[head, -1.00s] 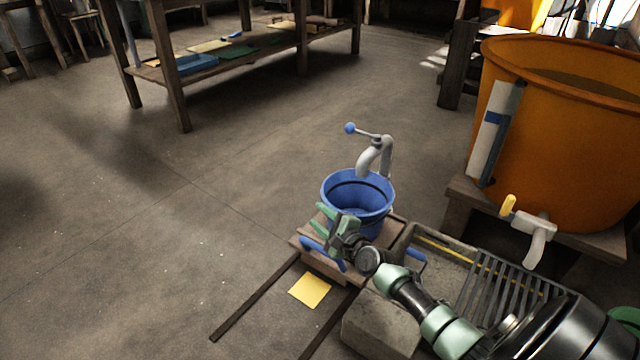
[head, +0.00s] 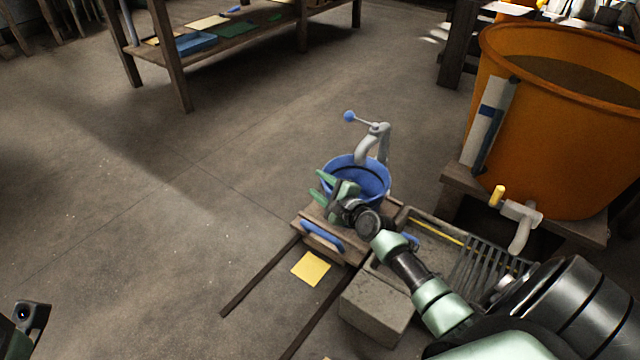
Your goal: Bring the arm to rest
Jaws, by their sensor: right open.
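My right gripper (head: 326,187) is open and empty, with its green fingers apart. It is in front of the blue bucket (head: 372,184) and overlaps its near left rim in the picture; I cannot tell if they touch. The bucket stands upright on a wooden cart (head: 312,222) with a blue handle (head: 322,236). My right arm comes in from the lower right and is stretched out over the stone trough (head: 440,238). My left gripper is not clearly in view; only a dark piece shows at the lower left edge.
A grey tap with a blue knob (head: 349,117) rises behind the bucket. A large orange tub (head: 560,130) with a spout (head: 521,230) stands on a wooden stand at right. A yellow card (head: 311,268) lies between floor rails (head: 262,275). The floor at left is clear.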

